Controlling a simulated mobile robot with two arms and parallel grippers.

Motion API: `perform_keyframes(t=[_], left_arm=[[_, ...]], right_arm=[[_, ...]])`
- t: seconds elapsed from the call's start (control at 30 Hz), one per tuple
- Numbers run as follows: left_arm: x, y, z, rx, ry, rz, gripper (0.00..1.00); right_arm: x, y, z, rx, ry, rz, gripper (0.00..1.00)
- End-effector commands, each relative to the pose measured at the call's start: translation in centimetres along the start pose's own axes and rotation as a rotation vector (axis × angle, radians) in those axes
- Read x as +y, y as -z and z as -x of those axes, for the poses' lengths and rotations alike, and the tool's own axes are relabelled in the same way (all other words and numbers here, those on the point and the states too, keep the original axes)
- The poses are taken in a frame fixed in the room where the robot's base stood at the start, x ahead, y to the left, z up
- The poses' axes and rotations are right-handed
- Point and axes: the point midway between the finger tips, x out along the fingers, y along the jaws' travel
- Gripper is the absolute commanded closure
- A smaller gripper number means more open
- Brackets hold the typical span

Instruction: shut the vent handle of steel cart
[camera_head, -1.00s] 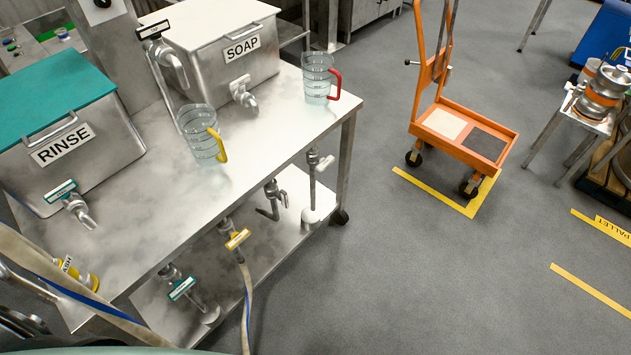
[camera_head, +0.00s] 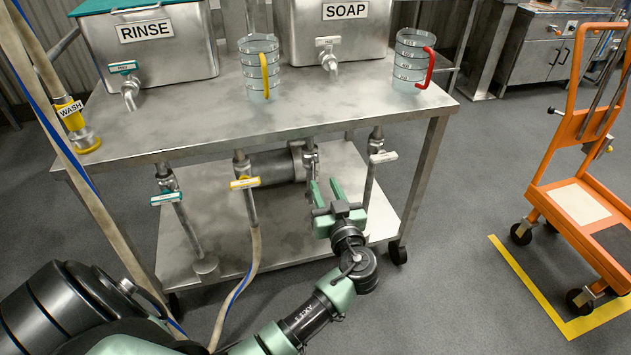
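The steel cart (camera_head: 190,123) stands ahead with several valves hanging under its top. They carry a teal handle (camera_head: 168,198), a yellow handle (camera_head: 245,183) and a white handle (camera_head: 382,157). Another valve (camera_head: 310,152) hangs between the yellow and white handles, partly behind my gripper. The small labels are unreadable, so I cannot tell which handle is the vent. My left gripper (camera_head: 325,186) is open, its fingers pointing up in front of the cart's lower space, left of and below the white handle. No handle shows between its fingers. My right gripper is out of view.
RINSE (camera_head: 160,55) and SOAP (camera_head: 330,50) tanks and two jugs (camera_head: 258,75) (camera_head: 408,70) stand on the cart. A hose (camera_head: 252,240) hangs from the yellow-handled valve. A WASH hose fitting (camera_head: 78,125) is at left. An orange trolley (camera_head: 575,180) stands right, with clear floor between.

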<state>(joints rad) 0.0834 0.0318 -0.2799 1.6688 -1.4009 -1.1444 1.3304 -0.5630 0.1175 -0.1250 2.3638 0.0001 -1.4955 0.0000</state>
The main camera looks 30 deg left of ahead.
Motion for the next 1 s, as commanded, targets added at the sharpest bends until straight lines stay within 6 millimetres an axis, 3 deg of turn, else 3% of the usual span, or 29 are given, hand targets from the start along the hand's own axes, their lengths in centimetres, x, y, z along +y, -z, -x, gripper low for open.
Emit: perform_keyframes(t=[0.17, 0.6, 0.93, 0.97, 1.0], left_arm=[[-0.4, 1.5, -1.1, 0.04, 0.023, 0.044, 0.67], [-0.5, 1.5, -7.2, 0.035, 0.021, 0.038, 0.67], [-0.5, 1.5, -7.8, 0.033, 0.019, 0.039, 0.67], [-0.5, 1.5, -7.8, 0.033, 0.019, 0.039, 0.7], [-0.5, 1.5, -7.8, 0.033, 0.019, 0.039, 0.81]], right_arm=[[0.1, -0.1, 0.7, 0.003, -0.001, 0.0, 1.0], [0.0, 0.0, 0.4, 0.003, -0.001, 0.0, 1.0], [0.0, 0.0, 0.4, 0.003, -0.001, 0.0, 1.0], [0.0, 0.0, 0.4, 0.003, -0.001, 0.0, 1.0], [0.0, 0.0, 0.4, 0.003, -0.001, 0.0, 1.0]])
